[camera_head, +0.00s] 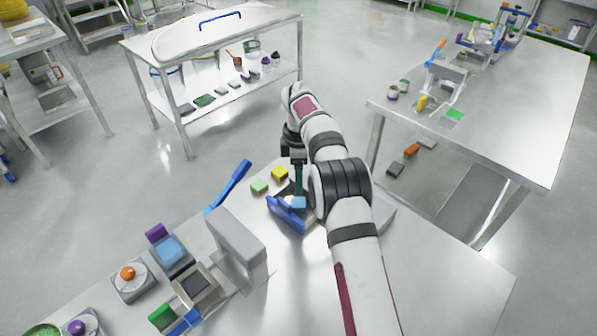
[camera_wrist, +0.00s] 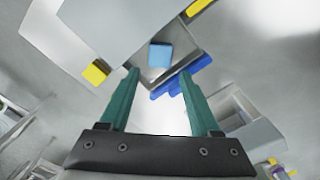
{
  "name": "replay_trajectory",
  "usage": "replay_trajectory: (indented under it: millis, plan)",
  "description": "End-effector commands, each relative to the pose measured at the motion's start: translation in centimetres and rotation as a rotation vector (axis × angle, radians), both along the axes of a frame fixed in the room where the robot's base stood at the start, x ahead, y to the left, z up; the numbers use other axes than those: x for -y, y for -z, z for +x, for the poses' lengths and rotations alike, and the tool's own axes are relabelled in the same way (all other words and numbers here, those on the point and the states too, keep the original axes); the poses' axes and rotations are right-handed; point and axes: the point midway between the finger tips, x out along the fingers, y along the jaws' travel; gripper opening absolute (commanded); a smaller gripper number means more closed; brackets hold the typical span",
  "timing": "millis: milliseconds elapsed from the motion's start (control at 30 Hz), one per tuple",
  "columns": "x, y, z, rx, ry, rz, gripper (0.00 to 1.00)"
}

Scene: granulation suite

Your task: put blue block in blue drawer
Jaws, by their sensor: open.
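The light blue block (camera_wrist: 160,54) shows in the wrist view over the grey inside of the pulled-out drawer and appears to lie in it. The drawer has a darker blue front (camera_wrist: 182,79). In the head view the block (camera_head: 299,202) shows just behind the blue drawer front (camera_head: 287,216). My gripper (camera_wrist: 159,72) has two teal fingers spread apart with nothing between them. The block is just beyond the fingertips, apart from them. In the head view my gripper (camera_head: 298,192) hangs over the drawer, and my arm hides part of the drawer's cabinet.
A yellow block (camera_head: 279,173) and a green block (camera_head: 260,186) lie left of the drawer. A blue handle (camera_head: 234,184) and grey device (camera_head: 237,242) stand further left. The table's right side (camera_head: 440,285) is clear.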

Motion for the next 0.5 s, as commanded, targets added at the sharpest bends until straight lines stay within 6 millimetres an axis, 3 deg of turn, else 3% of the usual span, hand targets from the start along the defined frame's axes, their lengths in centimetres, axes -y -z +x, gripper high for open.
replay_trajectory:
  millis: [133,367,467,500]
  plan:
    - [0.0,-2.6,0.0,0.001,0.001,0.0,0.64]
    - [0.1,-3.8,-0.2,-0.001,0.019,0.001,0.64]
    - [0.9,-6.9,-2.1,-0.002,0.174,0.014,0.64]
    - [1.5,-8.8,-3.8,-0.006,0.287,0.022,0.64]
